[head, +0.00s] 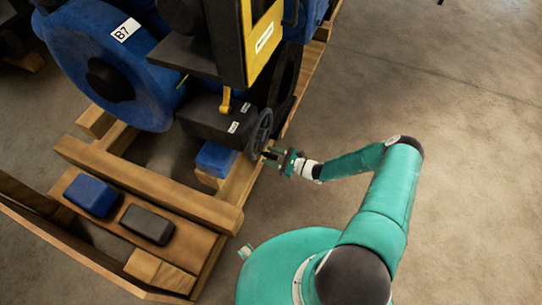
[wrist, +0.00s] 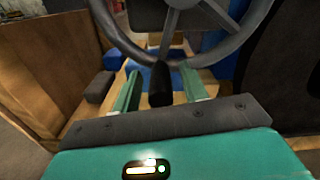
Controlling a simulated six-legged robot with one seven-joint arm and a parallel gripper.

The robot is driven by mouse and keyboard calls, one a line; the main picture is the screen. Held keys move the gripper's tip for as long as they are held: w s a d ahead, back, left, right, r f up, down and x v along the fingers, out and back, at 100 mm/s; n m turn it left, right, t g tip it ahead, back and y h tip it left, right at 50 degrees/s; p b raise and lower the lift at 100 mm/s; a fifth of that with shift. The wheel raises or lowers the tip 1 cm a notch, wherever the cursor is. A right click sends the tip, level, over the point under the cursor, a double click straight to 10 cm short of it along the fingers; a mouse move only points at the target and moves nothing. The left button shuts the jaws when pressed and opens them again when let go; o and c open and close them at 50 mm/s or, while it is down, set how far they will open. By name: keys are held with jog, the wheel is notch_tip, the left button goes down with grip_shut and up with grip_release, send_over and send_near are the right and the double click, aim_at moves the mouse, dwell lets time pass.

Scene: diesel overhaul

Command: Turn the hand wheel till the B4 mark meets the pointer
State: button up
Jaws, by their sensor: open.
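The dark grey hand wheel (head: 262,132) stands on the side of a black box on the engine. In the wrist view its rim and spokes (wrist: 178,57) fill the top. A black handle (wrist: 160,86) on the rim points toward me, between my gripper's two green fingers. My gripper (head: 271,156) is open beside the wheel's lower edge; I cannot tell whether a finger touches the handle. A large blue flywheel (head: 75,65) carries a white label reading B7 (head: 126,30). No B4 mark is in view. A small yellow piece (head: 183,81) at its rim may be the pointer.
The engine stands on a wooden frame (head: 150,185). A blue block (head: 91,195) and a black block (head: 147,224) lie on its front planks. A yellow panel (head: 264,42) rises above the wheel. The concrete floor (head: 460,150) on the right is clear.

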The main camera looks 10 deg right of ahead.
jog(key=shift+w+a, duration=0.1)
jog(key=shift+w, duration=0.05)
grip_shut()
dwell(0.4)
